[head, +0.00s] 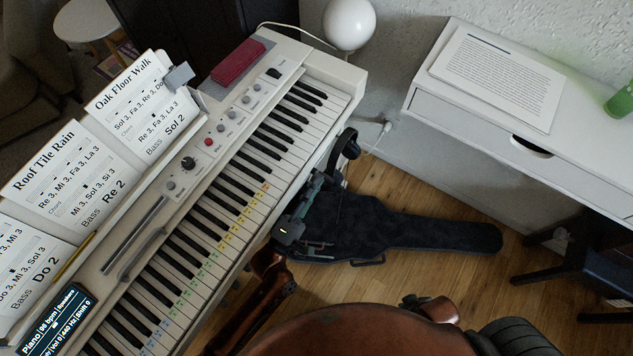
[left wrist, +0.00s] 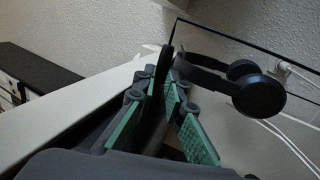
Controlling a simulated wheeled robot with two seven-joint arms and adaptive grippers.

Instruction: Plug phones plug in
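Black headphones (head: 346,150) hang at the piano's right end; they also show in the left wrist view (left wrist: 255,92), with an ear cup facing the camera. I cannot make out their plug in either view. My left gripper (head: 312,190) is beside the piano's front edge, just below the headphones. In the left wrist view my left gripper (left wrist: 155,95) has its green finger pads apart, with a dark upright strip at or behind the tips. I cannot see a plug between them. A small dark green part of what seems my right gripper (head: 412,301) shows, mostly hidden.
The white digital piano (head: 215,150) runs diagonally, with song sheets (head: 130,95) on its stand. A white desk (head: 430,110) stands right. A dark instrument case (head: 420,232) lies on the floor. A white wall plug (head: 387,127) and white cables (left wrist: 285,140) are near the headphones.

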